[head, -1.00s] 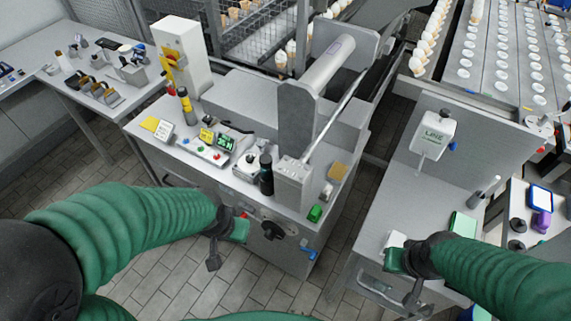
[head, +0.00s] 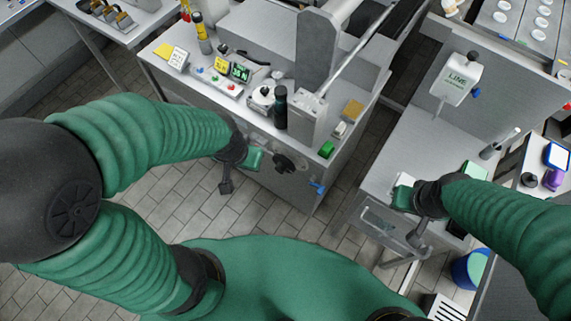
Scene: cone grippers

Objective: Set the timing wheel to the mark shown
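The timing wheel appears to be the dark round handwheel (head: 285,163) on the front face of the grey machine (head: 300,195); its marks are too small to read. My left gripper (head: 240,174) is just left of the wheel, with its green finger close to it; I cannot tell whether they touch. Its green and dark fingers stand apart, with nothing between them. My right gripper (head: 409,220) is at the front edge of the right-hand bench, its fingers also apart and empty. A small display (head: 240,72) with green characters is on the machine top; I cannot read it.
A blue handle (head: 317,188) sticks out right of the wheel. A grey bench (head: 395,160) is to the right. Tiled floor lies open between them.

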